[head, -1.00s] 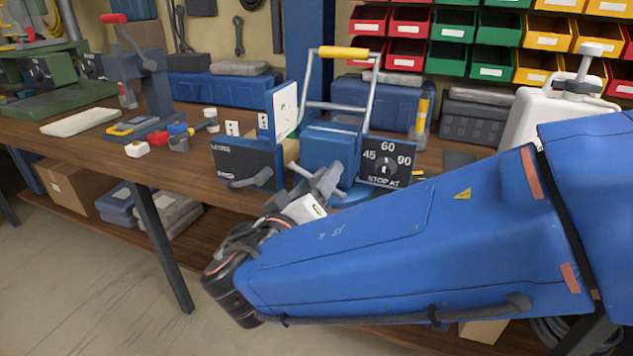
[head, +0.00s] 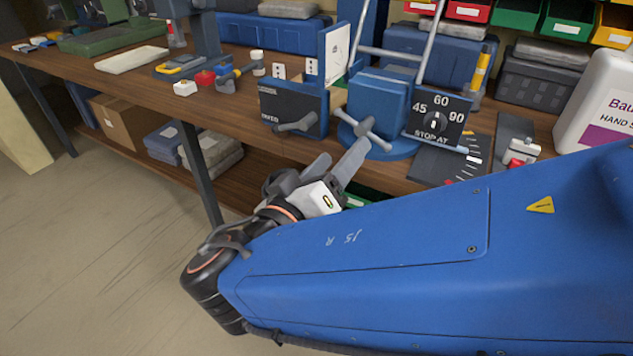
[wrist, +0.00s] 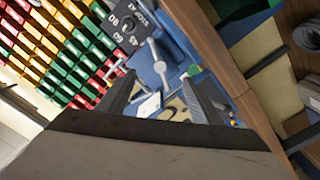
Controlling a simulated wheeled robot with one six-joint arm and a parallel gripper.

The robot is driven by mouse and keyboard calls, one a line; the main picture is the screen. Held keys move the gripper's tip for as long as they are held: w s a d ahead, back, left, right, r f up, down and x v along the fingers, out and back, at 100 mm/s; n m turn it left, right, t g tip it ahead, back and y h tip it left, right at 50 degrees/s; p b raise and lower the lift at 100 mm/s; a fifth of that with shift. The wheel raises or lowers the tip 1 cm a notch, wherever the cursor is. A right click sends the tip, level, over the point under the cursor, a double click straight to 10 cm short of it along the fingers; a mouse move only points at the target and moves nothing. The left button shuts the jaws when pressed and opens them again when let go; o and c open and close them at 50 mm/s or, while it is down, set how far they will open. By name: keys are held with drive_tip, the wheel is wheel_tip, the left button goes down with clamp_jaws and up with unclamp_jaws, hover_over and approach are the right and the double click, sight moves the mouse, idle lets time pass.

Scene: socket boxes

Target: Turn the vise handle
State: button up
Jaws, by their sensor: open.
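The blue vise (head: 380,98) stands at the front edge of the wooden bench. Its grey crossbar handle (head: 366,130) sticks out toward me, tilted, and it also shows in the wrist view (wrist: 158,64). My gripper (head: 335,160) is open and empty, in front of and just below the handle in the head view. In the wrist view my gripper (wrist: 165,95) has its two dark fingers spread, with the handle showing between and beyond them. I cannot tell the exact gap; no contact shows. A black dial panel (head: 437,122) marked 45, 60, 90 and STOP AT sits right of the vise.
A black box (head: 293,108) with a grey lever stands left of the vise. A dark plate with markings (head: 448,165) and a white jug (head: 603,105) are to the right. Small tools lie at left. Floor space before the bench is clear.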

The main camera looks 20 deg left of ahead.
sight(361, 132)
drive_tip(key=s, duration=0.7)
drive_tip(key=shift+a, duration=0.25)
drive_tip(key=shift+c, duration=0.4)
drive_tip(key=c, duration=0.5)
drive_tip(key=shift+o, duration=0.2)
drive_tip(key=w+n, duration=0.1)
drive_tip(key=w, duration=0.5)
drive_tip(key=w+d+n, duration=0.1)
drive_tip(key=w, duration=0.5)
drive_tip(key=w+n, duration=0.1)
drive_tip(key=w, duration=0.5)
drive_tip(key=shift+d, duration=0.25)
clamp_jaws()
